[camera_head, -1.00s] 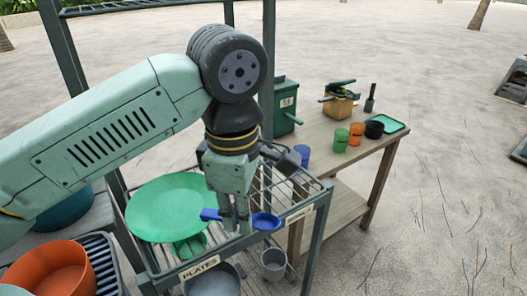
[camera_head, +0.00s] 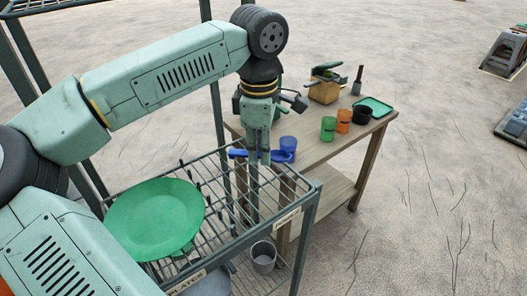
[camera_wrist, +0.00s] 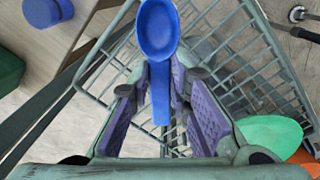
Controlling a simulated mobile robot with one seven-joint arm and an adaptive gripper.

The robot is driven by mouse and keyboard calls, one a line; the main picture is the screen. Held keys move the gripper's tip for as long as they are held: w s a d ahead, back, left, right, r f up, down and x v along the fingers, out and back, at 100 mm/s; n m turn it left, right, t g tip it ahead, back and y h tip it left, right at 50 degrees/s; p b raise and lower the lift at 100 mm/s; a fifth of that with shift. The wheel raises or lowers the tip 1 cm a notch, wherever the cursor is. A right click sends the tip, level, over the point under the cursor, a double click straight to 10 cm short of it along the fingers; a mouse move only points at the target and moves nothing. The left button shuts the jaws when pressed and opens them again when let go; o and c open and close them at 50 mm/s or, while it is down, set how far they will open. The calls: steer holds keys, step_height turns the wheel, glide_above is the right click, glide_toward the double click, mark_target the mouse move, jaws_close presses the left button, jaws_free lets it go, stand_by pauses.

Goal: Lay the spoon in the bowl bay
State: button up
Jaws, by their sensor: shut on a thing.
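My gripper (camera_head: 258,158) is shut on the blue spoon (camera_wrist: 158,30), holding it by the handle. In the head view the spoon (camera_head: 279,156) is roughly level, its bowl to the right. In the wrist view its bowl sticks out beyond the fingers. The spoon is above the far part of the wire dish rack (camera_head: 309,200), apparently clear of the bars. The rack's front has a plates label (camera_head: 186,282) and another label (camera_head: 287,218) too small to read surely, on the right bay. That right bay looks empty. A green plate (camera_head: 155,215) is in the plates bay.
A grey cup (camera_head: 263,256) is low in the rack. Rack posts stand near my arm.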

mark_target(264, 167)
steer(key=shift+w+d, duration=0.2)
steer(key=shift+w, duration=0.25)
steer(key=shift+w+d, duration=0.2)
steer(key=shift+w, duration=0.25)
steer(key=shift+f+p, duration=0.45)
steer(key=shift+f, duration=1.4)
steer(key=shift+f, duration=0.2)
steer(key=o, duration=0.8)
steer(key=shift+o, duration=0.2)
steer(key=shift+r, duration=0.15)
step_height(264, 167, up, 12)
steer(key=shift+s, duration=0.35)
steer(key=shift+a, duration=0.1)
